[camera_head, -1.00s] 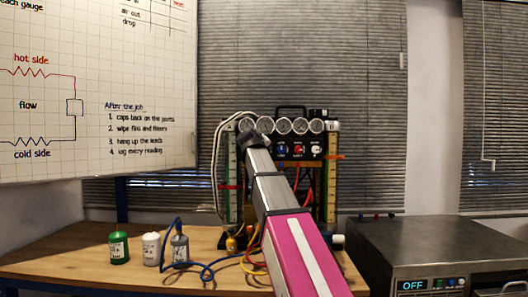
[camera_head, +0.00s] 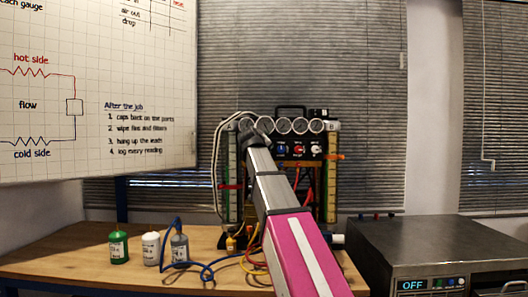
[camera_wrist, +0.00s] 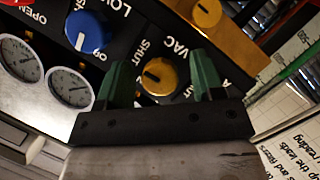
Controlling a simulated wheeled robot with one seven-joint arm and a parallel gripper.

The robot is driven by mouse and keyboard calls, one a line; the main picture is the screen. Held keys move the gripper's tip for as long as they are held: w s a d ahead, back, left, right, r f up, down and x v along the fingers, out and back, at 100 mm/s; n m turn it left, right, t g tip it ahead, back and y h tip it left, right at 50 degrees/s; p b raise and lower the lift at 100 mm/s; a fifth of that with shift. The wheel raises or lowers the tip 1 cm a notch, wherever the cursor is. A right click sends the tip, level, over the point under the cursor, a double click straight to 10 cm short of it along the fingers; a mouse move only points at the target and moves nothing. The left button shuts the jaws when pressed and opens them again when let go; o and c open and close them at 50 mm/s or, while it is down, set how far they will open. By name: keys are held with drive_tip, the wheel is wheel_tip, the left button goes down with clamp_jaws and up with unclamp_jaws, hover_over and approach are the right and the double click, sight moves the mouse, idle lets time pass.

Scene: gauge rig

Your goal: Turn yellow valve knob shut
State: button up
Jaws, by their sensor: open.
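In the wrist view the yellow valve knob (camera_wrist: 159,78) sits on the black panel, with a dark mark on its face and the words SHUT and VAC beside it. My gripper (camera_wrist: 157,64) is open, with one green finger on each side of the knob. A gap shows between the knob and the right finger; the left finger is close to the knob, and I cannot tell whether it touches. In the head view my arm hides the yellow knob, and my gripper's fingers cannot be made out against the gauge rig (camera_head: 333,185).
In the wrist view a blue knob (camera_wrist: 87,32) and dial gauges (camera_wrist: 69,86) lie to the left. Another yellow knob (camera_wrist: 207,12) is on the orange block above. In the head view a green can (camera_head: 118,247) and hoses (camera_head: 205,270) lie on the wooden bench (camera_head: 60,262).

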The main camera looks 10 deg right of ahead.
drive_tip(key=shift+s, duration=0.1)
drive_tip(key=v, duration=1)
drive_tip(key=shift+s+a, duration=0.2)
drive_tip(key=shift+s, duration=0.05)
drive_tip(key=shift+r, duration=0.15)
